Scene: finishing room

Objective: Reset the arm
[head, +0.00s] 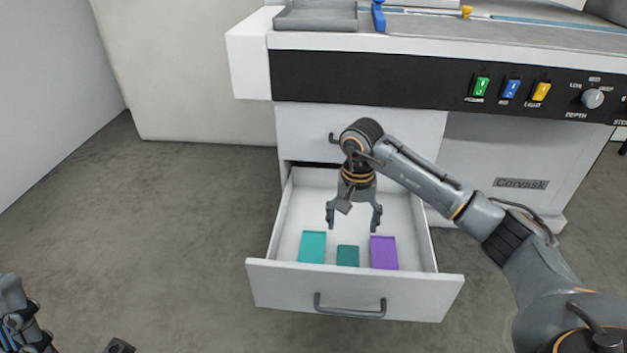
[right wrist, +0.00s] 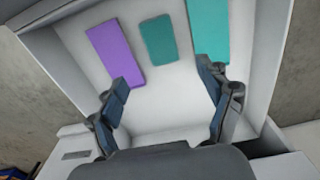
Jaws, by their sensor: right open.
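My right gripper (head: 354,218) is open and empty above the open lower drawer (head: 355,279), fingers pointing down. In the drawer lie a teal block (head: 312,247), a smaller dark teal block (head: 347,256) and a purple block (head: 384,252). The right wrist view shows the open fingers (right wrist: 170,95) with the purple block (right wrist: 114,52), the dark teal block (right wrist: 158,40) and the teal block (right wrist: 208,30) beyond them, none between the fingertips. A part of my left arm shows at the lower left of the head view; its fingers cannot be made out clearly.
A closed upper drawer (head: 300,120) is behind my right wrist. A grey tray (head: 316,17) sits on top. The floor (head: 150,220) at left is clear.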

